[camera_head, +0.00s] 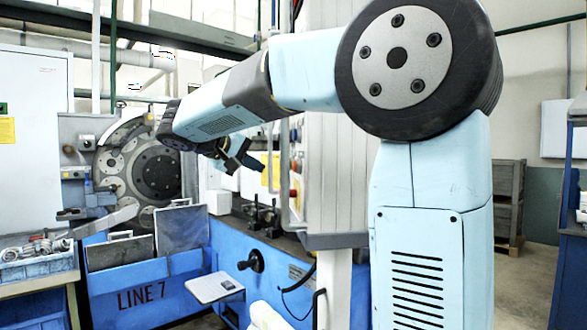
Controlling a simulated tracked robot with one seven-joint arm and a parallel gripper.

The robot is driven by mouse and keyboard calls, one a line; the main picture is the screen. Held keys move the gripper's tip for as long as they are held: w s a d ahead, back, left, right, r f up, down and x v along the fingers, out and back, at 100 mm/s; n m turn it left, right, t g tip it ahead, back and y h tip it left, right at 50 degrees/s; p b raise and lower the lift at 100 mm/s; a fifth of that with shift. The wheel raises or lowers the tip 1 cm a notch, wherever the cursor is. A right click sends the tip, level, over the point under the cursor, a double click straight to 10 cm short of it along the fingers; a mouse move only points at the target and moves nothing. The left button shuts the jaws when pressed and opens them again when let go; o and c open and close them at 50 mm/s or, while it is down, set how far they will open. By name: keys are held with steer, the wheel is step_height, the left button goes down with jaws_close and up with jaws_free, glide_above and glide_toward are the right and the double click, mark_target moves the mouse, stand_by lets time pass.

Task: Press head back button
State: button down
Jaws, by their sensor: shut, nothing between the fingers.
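My gripper (252,163) is at the end of my light-blue arm, left of the picture's middle. It is small and dark here, and its fingers point right, toward a control panel (297,150) on the side of the grey cabinet. The fingers look shut and hold nothing. The panel is seen at a steep angle and partly covered by my arm. A red button (293,193) shows low on it. I cannot read any label, so I cannot tell which button is head back. I cannot tell whether the gripper touches the panel.
The blue grinder (150,295) marked LINE 7 stands left and centre, with a round disc head (150,170) at the back. A handwheel (252,261) and a small white shelf (214,287) stick out in front. A blue crate of rings (38,262) stands at far left.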

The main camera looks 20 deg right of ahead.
steer(key=shift+s+d, duration=0.2)
steer(key=shift+d, duration=0.65)
steer(key=shift+s+d, duration=0.2)
steer(key=shift+d, duration=0.6)
steer(key=shift+s+d, duration=0.2)
steer(key=shift+d, duration=0.65)
steer(key=shift+d, duration=0.15)
steer(key=shift+s+d, duration=0.2)
steer(key=shift+d, duration=0.1)
steer(key=shift+s+d, duration=0.15)
steer(key=shift+d, duration=0.55)
stand_by(1.3)
steer(key=shift+a, duration=0.15)
steer(key=shift+w+a+r, duration=0.1)
steer(key=shift+w+a, duration=0.15)
steer(key=shift+a, duration=0.65)
steer(key=shift+w+a, duration=0.2)
steer(key=shift+a, duration=0.6)
steer(key=shift+w+a, duration=0.2)
steer(key=shift+a, duration=0.65)
steer(key=shift+w+a, duration=0.2)
steer(key=shift+a, duration=0.6)
